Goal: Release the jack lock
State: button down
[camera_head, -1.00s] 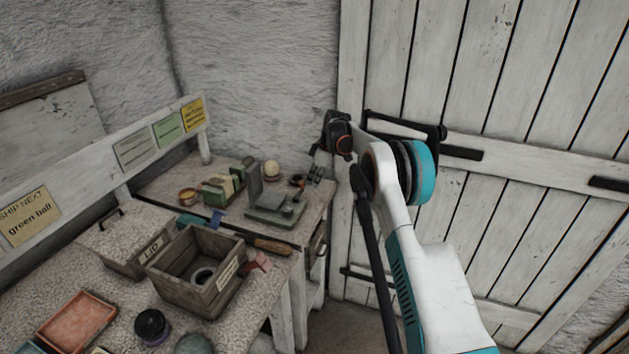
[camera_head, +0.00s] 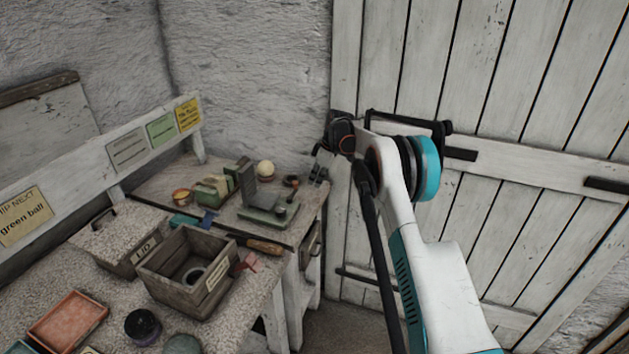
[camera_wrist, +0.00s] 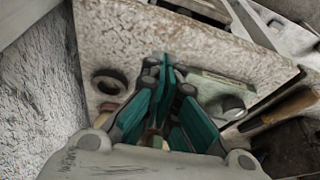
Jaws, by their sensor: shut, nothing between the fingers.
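A green metal device (camera_head: 262,214) with a flat base and an upright plate stands on the far bench; it looks like the jack. A small dark knob (camera_head: 291,181) stands near its right end. I cannot tell which part is the lock. My gripper (camera_head: 319,172) is over the bench's right end, right of the device and apart from it in the picture. In the wrist view my gripper's teal fingers (camera_wrist: 167,75) are shut and empty, pointing at the bench top. A pale green plate (camera_wrist: 222,84) and a round grey part (camera_wrist: 233,104) show right of the fingers, partly hidden.
A pale ball (camera_head: 265,169) and green blocks (camera_head: 212,189) sit behind and left of the device. A wooden-handled tool (camera_head: 264,247) lies at the bench's front. An open wooden box (camera_head: 171,288) stands nearer. A plank door (camera_head: 500,100) closes the right side.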

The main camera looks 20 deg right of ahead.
jog(key=p+v, duration=0.2)
jog(key=v, duration=0.8)
jog(key=shift+d, duration=0.35)
jog(key=shift+r, duration=0.1)
jog(key=s+a+r+m+t+h, duration=0.1)
jog(key=s+a+r+m, duration=0.2)
jog(key=s+r, duration=0.8)
jog(key=s+a+r+m+t+h, duration=0.1)
jog(key=s+a+r+m, duration=0.2)
jog(key=s+r, duration=0.75)
jog(key=s+a+f+m+t+b, duration=0.1)
jog(key=s+f, duration=0.4)
jog(key=s, duration=1)
jog(key=s+f+m+t+h+b, duration=0.1)
jog(key=s+f+m, duration=0.3)
jog(key=s, duration=1.2)
jog(key=shift+a+f+m+t, duration=0.35)
jog(key=shift+f+t, duration=0.25)
jog(key=shift+f, duration=0.2)
